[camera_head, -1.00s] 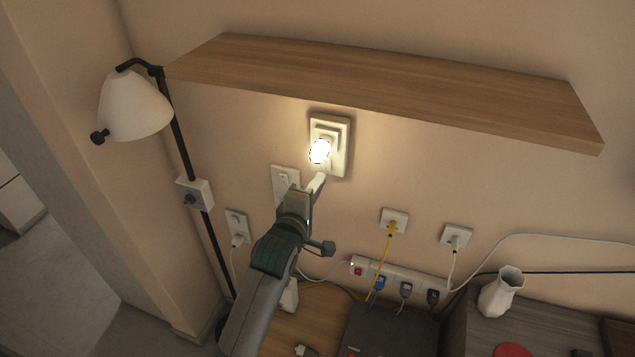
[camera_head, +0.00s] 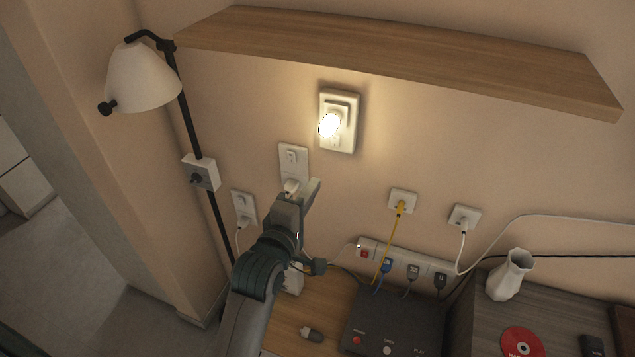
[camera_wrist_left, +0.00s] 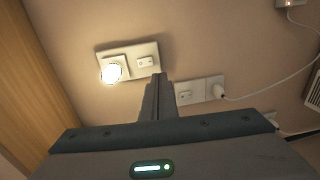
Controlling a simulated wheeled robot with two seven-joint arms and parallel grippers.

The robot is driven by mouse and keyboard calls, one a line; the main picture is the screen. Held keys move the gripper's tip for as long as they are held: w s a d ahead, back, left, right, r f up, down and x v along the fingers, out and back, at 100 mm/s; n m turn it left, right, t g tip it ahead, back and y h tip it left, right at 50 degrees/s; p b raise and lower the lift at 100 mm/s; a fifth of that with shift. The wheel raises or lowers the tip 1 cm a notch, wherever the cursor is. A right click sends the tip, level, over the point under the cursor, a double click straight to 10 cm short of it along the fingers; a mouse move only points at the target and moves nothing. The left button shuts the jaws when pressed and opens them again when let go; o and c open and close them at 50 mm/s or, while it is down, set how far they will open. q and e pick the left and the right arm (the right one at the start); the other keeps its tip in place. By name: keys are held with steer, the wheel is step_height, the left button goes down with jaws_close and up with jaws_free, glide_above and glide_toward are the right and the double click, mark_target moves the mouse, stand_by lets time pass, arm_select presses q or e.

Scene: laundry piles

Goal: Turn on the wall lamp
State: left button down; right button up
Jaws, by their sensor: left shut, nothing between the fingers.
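A small wall lamp (camera_head: 329,125) glows on its white plate (camera_head: 347,140) under the shelf; it also glows in the left wrist view (camera_wrist_left: 111,72), with a small rocker switch (camera_wrist_left: 146,62) beside it on the same plate. My left gripper (camera_head: 312,188) is shut and empty, below the lit lamp and apart from it. In the head view it overlaps the lower part of a second white switch plate (camera_head: 293,157). The shut fingers (camera_wrist_left: 158,88) point at the wall between the two plates in the wrist view. My right gripper is out of view.
A wooden shelf (camera_head: 400,58) juts out above. A white-shaded lamp (camera_head: 142,78) on a black pole with a switch box (camera_head: 200,172) stands left, unlit. Right and below are sockets with cables, a power strip (camera_head: 405,263), a black box (camera_head: 395,325) and a white vase (camera_head: 510,275).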

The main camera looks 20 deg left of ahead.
arm_select(q)
steer(key=shift+s+f, duration=0.15)
steer(key=shift+s, duration=0.9)
